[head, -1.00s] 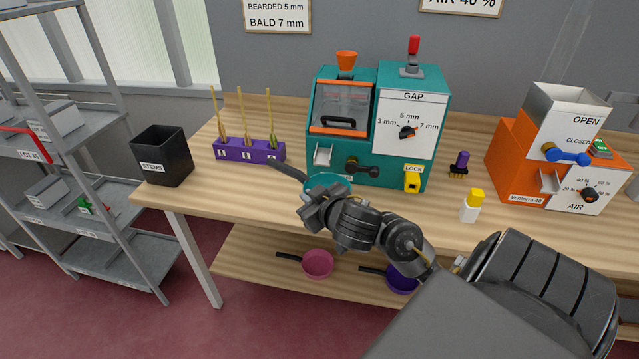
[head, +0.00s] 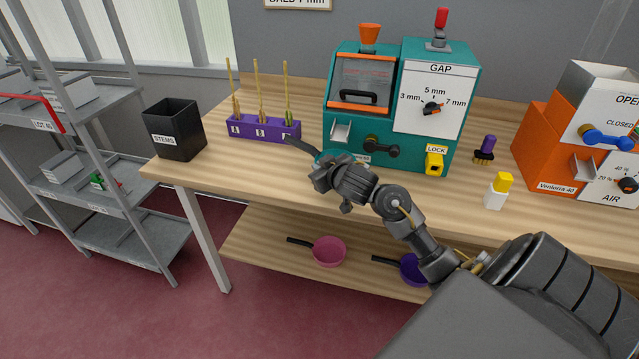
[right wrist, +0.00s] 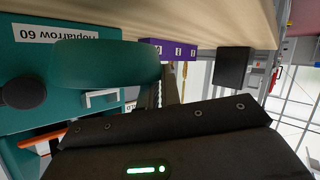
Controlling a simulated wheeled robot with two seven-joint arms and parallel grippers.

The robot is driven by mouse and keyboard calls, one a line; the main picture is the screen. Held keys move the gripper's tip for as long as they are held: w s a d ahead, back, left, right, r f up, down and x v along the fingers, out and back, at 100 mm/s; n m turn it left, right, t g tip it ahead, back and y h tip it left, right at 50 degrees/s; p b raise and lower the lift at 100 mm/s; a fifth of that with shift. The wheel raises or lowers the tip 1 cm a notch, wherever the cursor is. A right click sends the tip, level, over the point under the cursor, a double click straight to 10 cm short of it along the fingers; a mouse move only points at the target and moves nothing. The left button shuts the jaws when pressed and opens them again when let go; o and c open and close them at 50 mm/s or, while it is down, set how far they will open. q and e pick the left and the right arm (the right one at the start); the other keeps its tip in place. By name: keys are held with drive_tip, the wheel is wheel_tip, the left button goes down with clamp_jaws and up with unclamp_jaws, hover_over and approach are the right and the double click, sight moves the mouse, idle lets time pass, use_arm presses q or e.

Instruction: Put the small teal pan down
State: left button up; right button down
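The small teal pan shows its dark handle (head: 301,147) in the head view, pointing left towards the purple rack. Its bowl is mostly hidden behind my right gripper (head: 324,178), just in front of the teal machine. In the right wrist view the teal bowl (right wrist: 105,63) is large and close, seen side-on, with the handle partly covered by the dark gripper body. My right fingertips are hidden, so I cannot tell whether they grip the pan. Whether the pan touches the bench is also unclear. My left gripper is not in view.
The teal machine (head: 346,157) stands behind the pan, and the purple rack (head: 264,128) and black stems bin (head: 175,130) to the left. A yellow-capped bottle (head: 499,191) stands to the right. Pink (head: 329,250) and purple (head: 413,268) pans lie on the lower shelf. Bench in front of the rack is clear.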

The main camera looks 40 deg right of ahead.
drive_tip(key=shift+w+d+f+b, duration=0.15)
drive_tip(key=shift+f+b, duration=0.1)
drive_tip(key=shift+f, duration=0.4)
drive_tip(key=shift+w+f+b, duration=0.1)
drive_tip(key=shift+f+b, duration=0.1)
drive_tip(key=shift+f, duration=0.45)
drive_tip(key=shift+w+d+f+b, duration=0.15)
drive_tip(key=shift+f+b, duration=0.1)
drive_tip(key=shift+f, duration=0.4)
drive_tip(key=shift+f, duration=0.1)
drive_tip(key=c, duration=1.6)
unclamp_jaws()
drive_tip(key=shift+a, duration=0.1)
drive_tip(key=shift+s, duration=0.15)
drive_tip(key=p+v, duration=0.2)
drive_tip(key=v, duration=0.9)
drive_tip(key=shift+s+r+p, duration=0.25)
drive_tip(key=shift+s+p, duration=0.1)
drive_tip(key=shift+a, duration=0.1)
